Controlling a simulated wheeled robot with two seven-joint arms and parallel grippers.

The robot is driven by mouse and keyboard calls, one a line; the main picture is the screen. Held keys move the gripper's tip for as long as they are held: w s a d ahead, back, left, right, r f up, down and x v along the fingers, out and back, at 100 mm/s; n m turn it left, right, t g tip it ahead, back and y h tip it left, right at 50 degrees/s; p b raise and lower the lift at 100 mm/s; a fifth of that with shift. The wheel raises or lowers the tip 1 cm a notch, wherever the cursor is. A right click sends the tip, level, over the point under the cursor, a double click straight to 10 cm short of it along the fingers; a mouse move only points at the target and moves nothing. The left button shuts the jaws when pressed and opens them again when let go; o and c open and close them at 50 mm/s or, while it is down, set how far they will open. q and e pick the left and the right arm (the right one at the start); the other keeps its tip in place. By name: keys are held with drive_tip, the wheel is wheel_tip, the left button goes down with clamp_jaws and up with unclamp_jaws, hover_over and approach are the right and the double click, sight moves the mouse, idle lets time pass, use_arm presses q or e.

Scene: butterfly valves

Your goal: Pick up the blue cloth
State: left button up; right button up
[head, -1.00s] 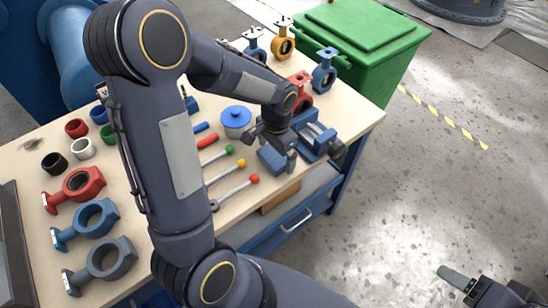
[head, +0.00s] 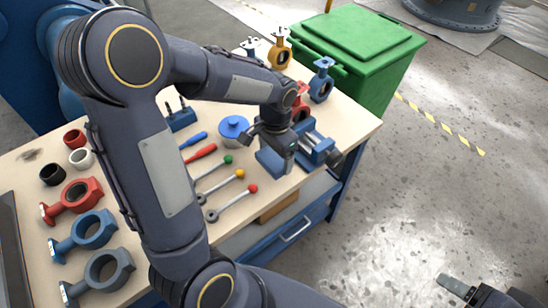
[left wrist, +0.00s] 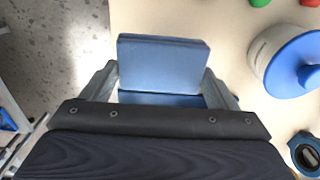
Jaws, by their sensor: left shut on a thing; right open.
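The blue cloth (head: 267,160) is a folded, block-like blue piece near the front edge of the workbench, beside the blue vise (head: 315,150). My left gripper (head: 273,148) is over it, pointing down, with its fingers shut on it. In the left wrist view the blue cloth (left wrist: 163,65) sits between the two grey fingers, with more blue visible below it. I cannot tell whether its underside touches the bench. My right gripper (head: 460,288) is open and empty at the lower right, over the floor.
Red and blue-handled tools and several ball-ended levers (head: 232,202) lie left of the cloth. A blue-lidded pot (head: 234,128) stands close behind. Valve bodies (head: 321,80) stand at the back, others (head: 82,232) at the left. A green bin (head: 365,50) is beyond the bench.

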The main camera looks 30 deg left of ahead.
use_arm(q)
drive_tip(key=s+d+r, duration=0.8)
drive_tip(key=d+r, duration=0.1)
drive_tip(key=d, duration=0.1)
drive_tip(key=shift+s+d, duration=0.2)
drive_tip(key=shift+s, duration=0.05)
